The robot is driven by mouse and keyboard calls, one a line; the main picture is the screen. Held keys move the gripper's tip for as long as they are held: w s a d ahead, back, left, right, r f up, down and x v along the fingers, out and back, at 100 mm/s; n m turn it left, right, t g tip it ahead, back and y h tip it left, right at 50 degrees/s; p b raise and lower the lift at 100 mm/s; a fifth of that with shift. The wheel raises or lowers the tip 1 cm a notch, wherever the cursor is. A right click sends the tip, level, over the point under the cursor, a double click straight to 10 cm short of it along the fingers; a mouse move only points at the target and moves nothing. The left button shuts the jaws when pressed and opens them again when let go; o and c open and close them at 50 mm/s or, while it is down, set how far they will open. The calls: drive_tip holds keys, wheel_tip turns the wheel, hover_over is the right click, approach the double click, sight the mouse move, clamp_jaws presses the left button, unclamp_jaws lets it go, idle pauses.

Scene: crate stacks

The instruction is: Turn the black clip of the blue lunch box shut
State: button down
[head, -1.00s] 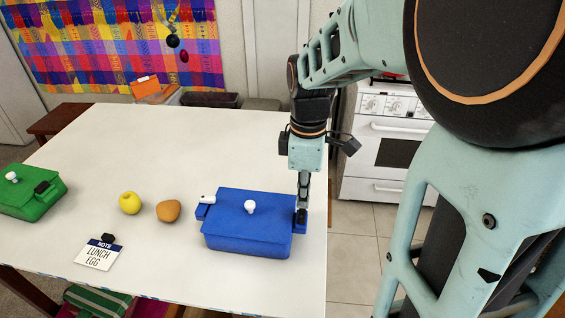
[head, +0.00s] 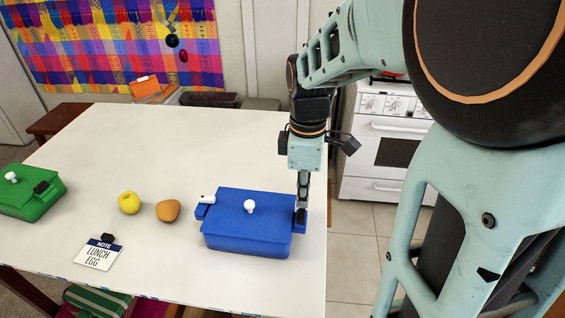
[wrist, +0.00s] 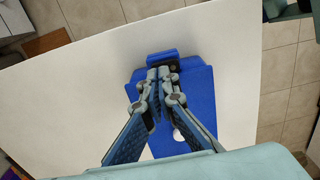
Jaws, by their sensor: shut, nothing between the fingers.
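The blue lunch box (head: 246,237) stands on the table with its lid on and a white knob (head: 250,206) on top. A white clip (head: 207,199) is at its left end. The black clip is at the right end, mostly hidden behind my fingertips in the head view; a dark bit of it (wrist: 174,68) shows by the fingertips in the wrist view. My gripper (head: 301,213) points down at that right end, shut and empty, its tips at or very near the clip. I cannot tell whether they touch, nor how far the clip is turned.
A green box (head: 30,200) with a black clip stands at the far left. A yellow apple (head: 129,203), a brown egg (head: 168,211) and a note card (head: 98,253) lie between the boxes. The table's right edge is close beside my gripper.

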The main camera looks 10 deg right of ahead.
drive_tip(key=shift+f+b, duration=0.75)
drive_tip(key=shift+f, duration=0.25)
drive_tip(key=shift+r+p, duration=0.3)
drive_tip(key=shift+d, duration=0.1)
drive_tip(key=d, duration=0.3)
drive_tip(key=shift+s, duration=0.25)
idle(0.5)
drive_tip(key=shift+f+b, duration=0.4)
drive_tip(key=shift+f, duration=0.2)
idle(0.4)
